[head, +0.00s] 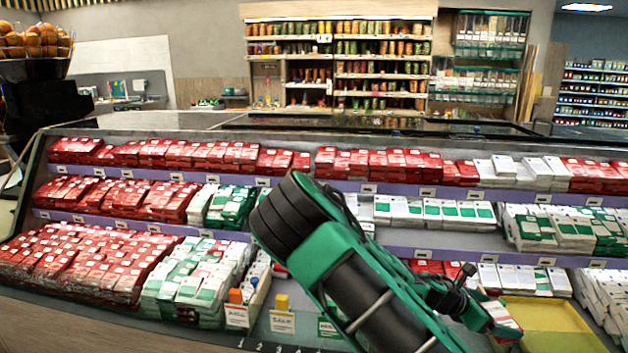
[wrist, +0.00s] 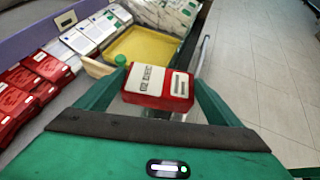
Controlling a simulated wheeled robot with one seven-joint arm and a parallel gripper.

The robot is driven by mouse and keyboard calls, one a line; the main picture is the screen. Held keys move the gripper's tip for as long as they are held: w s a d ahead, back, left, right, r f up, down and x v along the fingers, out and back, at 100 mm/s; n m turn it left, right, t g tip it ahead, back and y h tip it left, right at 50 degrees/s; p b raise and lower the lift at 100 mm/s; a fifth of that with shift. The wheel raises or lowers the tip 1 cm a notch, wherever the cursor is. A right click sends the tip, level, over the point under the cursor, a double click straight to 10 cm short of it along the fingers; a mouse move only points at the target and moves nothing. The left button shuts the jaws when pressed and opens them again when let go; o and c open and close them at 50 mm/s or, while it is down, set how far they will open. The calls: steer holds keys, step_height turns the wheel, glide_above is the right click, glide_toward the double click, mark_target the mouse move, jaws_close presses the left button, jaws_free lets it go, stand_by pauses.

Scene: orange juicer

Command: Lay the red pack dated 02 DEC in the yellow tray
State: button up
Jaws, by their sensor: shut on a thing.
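My gripper (wrist: 158,80) is shut on a red pack (wrist: 181,86) with a white label, held between its two green fingers. The dark print on the label is too small to read as a date. The yellow tray (wrist: 145,47) lies just beyond the held pack in the wrist view and looks empty where it shows. In the head view the tray (head: 550,322) is at the lower right, and the gripper with the pack (head: 503,314) is at its left edge. The pack appears above the tray's level, not resting in it.
Red packs (wrist: 22,90) and white packs (wrist: 92,30) lie left of the tray. White-and-green packs (wrist: 165,14) lie behind it. A metal rail (wrist: 200,58) and open tiled floor (wrist: 265,75) are to the right. Stepped shelves of packs fill the head view.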

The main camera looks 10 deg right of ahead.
steer(key=w+a+r+n+t+y, duration=0.4)
steer(key=w+a+n, duration=0.3)
steer(key=a, duration=0.4)
steer(key=w+a+r+n+t+y, duration=0.4)
steer(key=w+a+r+n+t, duration=0.2)
steer(key=w+a, duration=0.3)
steer(key=a+t, duration=0.1)
steer(key=a, duration=0.2)
steer(key=shift+w+r+n+y, duration=0.2)
steer(key=shift+w+n+y, duration=0.1)
steer(key=shift+n, duration=0.1)
